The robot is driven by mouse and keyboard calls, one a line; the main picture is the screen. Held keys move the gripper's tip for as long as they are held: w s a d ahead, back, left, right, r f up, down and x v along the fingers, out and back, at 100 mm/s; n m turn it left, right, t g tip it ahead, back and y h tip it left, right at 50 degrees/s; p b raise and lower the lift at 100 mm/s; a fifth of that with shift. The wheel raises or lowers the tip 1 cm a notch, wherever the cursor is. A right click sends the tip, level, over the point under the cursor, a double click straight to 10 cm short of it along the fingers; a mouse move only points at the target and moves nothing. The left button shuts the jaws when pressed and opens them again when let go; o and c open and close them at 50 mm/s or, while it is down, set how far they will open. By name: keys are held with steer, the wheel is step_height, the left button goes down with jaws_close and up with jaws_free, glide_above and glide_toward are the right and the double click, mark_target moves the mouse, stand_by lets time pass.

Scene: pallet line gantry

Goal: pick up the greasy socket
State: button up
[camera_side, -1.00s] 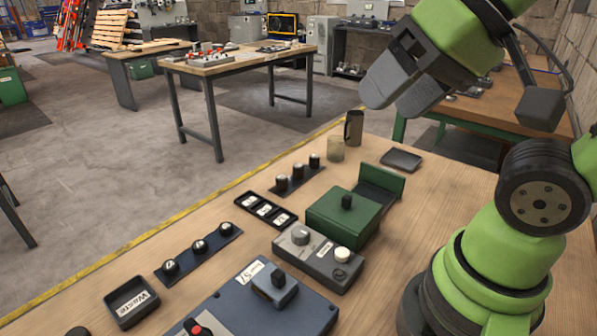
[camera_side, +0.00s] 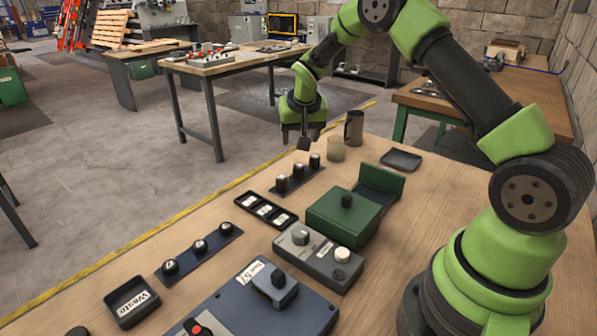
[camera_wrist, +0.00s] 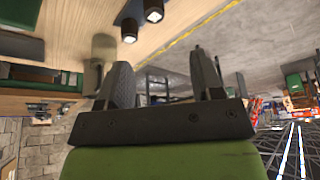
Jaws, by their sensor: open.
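Three upright dark sockets with pale tops stand on a dark strip (camera_side: 290,184); the nearest to my gripper is the far-end socket (camera_side: 315,161). Three more round dark pieces with pale tops (camera_side: 199,246) sit on another strip at the left. I cannot tell which one is greasy. My gripper (camera_side: 303,137) is open and empty, above and behind the far-end socket, near the table's back edge. In the wrist view its fingers (camera_wrist: 163,72) are spread, and two sockets (camera_wrist: 129,30) show beyond them at the top.
A green box (camera_side: 335,222), a grey control box (camera_side: 318,262), a labelled three-slot tray (camera_side: 266,210) and a "Waste" tray (camera_side: 131,301) occupy the table.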

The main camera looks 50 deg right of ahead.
mark_target(298, 165)
steer(key=x, duration=0.6)
steer(key=shift+s+d+f, duration=0.1)
steer(key=shift+d+f, duration=0.1)
steer(key=shift+f, duration=0.15)
steer(key=shift+s+x, duration=0.1)
steer(key=shift+x, duration=1.25)
steer(key=shift+s+x, duration=0.15)
steer(key=shift+x, duration=1.15)
steer(key=shift+f, duration=0.1)
steer(key=shift+c, duration=0.3)
steer(key=c, duration=1)
steer(key=shift+c, duration=0.2)
